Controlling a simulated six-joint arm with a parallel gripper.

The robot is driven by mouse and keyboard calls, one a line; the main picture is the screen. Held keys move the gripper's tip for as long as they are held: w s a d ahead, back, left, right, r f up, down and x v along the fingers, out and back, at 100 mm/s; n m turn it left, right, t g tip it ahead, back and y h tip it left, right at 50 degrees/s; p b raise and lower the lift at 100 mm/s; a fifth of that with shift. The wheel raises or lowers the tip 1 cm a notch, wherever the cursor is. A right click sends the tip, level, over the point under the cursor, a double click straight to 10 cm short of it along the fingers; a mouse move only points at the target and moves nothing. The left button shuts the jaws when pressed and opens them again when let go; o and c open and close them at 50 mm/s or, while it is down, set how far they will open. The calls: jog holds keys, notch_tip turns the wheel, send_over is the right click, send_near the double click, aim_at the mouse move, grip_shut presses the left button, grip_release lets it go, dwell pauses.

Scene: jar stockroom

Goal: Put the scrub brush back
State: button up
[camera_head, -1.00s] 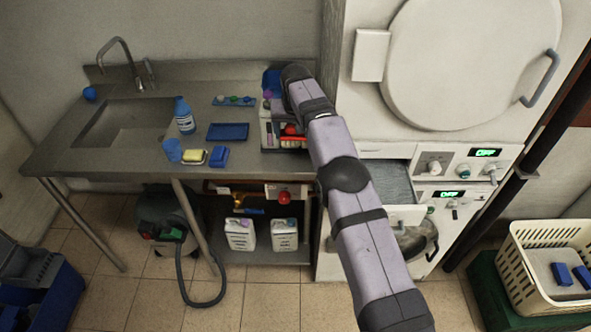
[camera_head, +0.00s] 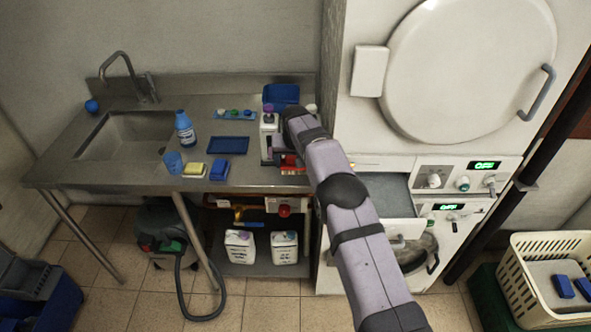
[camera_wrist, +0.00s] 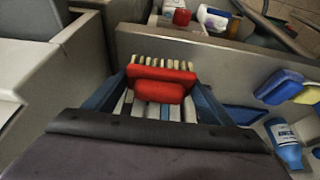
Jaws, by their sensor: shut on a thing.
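The red scrub brush (camera_wrist: 160,85) with pale bristles is between the blue fingers of my gripper (camera_wrist: 160,80) in the wrist view. My gripper is shut on it. Its bristles point towards the counter's front edge. In the head view, the brush (camera_head: 290,160) shows as a red patch at the right end of the steel counter (camera_head: 120,175), and my arm partly hides it and the gripper. Pale and blue stripes lie just below the brush in the wrist view. I cannot tell what they are, nor whether the brush touches the counter.
A white bottle with a purple cap (camera_head: 268,125) and a blue tray (camera_head: 281,96) stand close behind. A flat blue tray (camera_head: 227,145), sponges (camera_head: 219,170) and a blue bottle (camera_head: 185,130) are to the left. The white machine (camera_head: 385,165) borders the counter on the right.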

aim_at(296, 170)
notch_tip(296, 170, down, 3)
jog(key=shift+f+p, duration=0.15)
jog(key=shift+p, duration=0.6)
jog(key=shift+f, duration=0.15)
jog(key=shift+f, duration=0.2)
jog(key=o, duration=1)
jog(key=shift+o, duration=0.2)
jog(key=shift+r, duration=0.3)
